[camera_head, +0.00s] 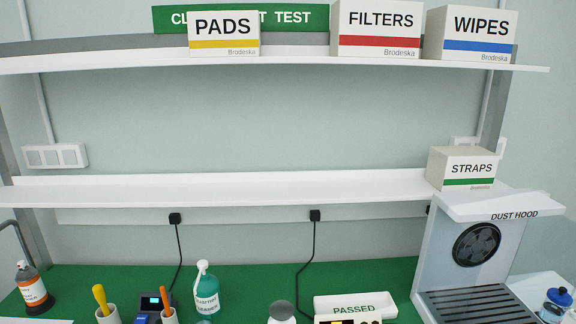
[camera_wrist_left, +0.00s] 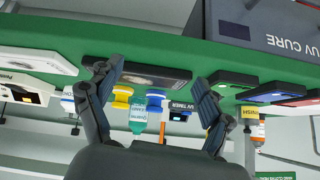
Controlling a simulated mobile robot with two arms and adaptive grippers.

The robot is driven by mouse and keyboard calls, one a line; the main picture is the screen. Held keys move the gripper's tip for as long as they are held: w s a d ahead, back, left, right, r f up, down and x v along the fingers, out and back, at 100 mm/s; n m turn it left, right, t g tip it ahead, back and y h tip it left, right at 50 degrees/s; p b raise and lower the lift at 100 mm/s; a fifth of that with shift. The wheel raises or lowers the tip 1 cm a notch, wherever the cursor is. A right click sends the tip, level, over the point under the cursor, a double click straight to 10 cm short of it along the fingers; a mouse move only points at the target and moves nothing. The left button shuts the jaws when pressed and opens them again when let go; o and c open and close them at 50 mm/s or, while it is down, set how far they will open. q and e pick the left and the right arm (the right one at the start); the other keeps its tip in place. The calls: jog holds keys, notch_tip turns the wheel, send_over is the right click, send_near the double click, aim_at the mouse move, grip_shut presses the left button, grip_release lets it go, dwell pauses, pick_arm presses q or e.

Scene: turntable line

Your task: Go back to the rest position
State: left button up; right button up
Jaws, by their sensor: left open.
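My left gripper (camera_wrist_left: 155,80) shows in the left wrist view with its two dark fingers spread wide. It is open, and nothing is gripped between the fingers. The green work surface (camera_wrist_left: 150,35) appears upside down above the fingers in that view. A flat dark panel-like thing (camera_wrist_left: 140,74) lies on it, behind the gap between the fingers; I cannot tell how far it is from them. Neither gripper shows in the head view, and my right gripper is in no view.
In the head view a teal bottle (camera_head: 206,292), an orange-labelled bottle (camera_head: 34,291), a PASSED tray (camera_head: 340,300) and a dust hood (camera_head: 480,240) stand on the green bench (camera_head: 250,275). Shelves with boxes run above. The wrist view shows a UV CURE box (camera_wrist_left: 270,25) and flat devices (camera_wrist_left: 265,92).

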pick_arm(q)
jog(key=s+d+m+g, duration=0.1)
jog(key=s+d+g, duration=0.3)
jog(key=s, duration=0.4)
notch_tip(320, 180, down, 26)
jog(key=g, duration=0.2)
jog(key=s+a+f, duration=0.3)
jog(key=s+f, duration=1.4)
jog(key=shift+s+g, duration=0.3)
jog(key=shift+g, duration=0.1)
